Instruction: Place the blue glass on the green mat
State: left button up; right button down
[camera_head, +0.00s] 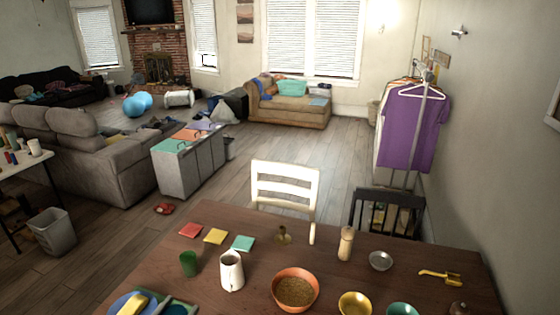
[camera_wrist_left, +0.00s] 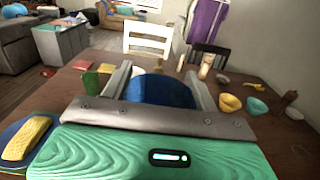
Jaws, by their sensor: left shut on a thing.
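The blue glass (camera_wrist_left: 160,91) is between the two fingers of my left gripper (camera_wrist_left: 160,80) in the left wrist view, and the jaws are shut on it. In the head view my left gripper (camera_head: 177,304) is only partly seen at the bottom edge, just right of a blue plate, near the table's front left. The green mat (camera_head: 243,243) is a small flat square on the table, at the right end of a row of mats, and looks bare. The gripper is nearer the camera and left of it. My right gripper is not in view.
A green glass (camera_head: 188,263) and a white pitcher (camera_head: 231,272) stand between my left gripper and the mats. A red mat (camera_head: 190,230) and a yellow mat (camera_head: 215,236) lie left of the green one. An orange bowl (camera_head: 275,298) and a blue plate (camera_head: 118,302) are nearby.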

pick_arm(q)
jog(key=s+d+r+n+y, duration=0.1)
jog(key=s+r+n+y, duration=0.3)
jog(key=s, duration=0.4)
notch_tip(320, 180, down, 6)
jog(key=d+y+b, duration=0.1)
jog(key=d+b, duration=0.1)
jog(key=b, duration=0.5)
jog(key=shift+w+d+t+y, duration=0.25)
jog(key=shift+d+t+y, duration=0.05)
jog(key=shift+t, duration=0.1)
jog(key=shift+r, duration=0.15)
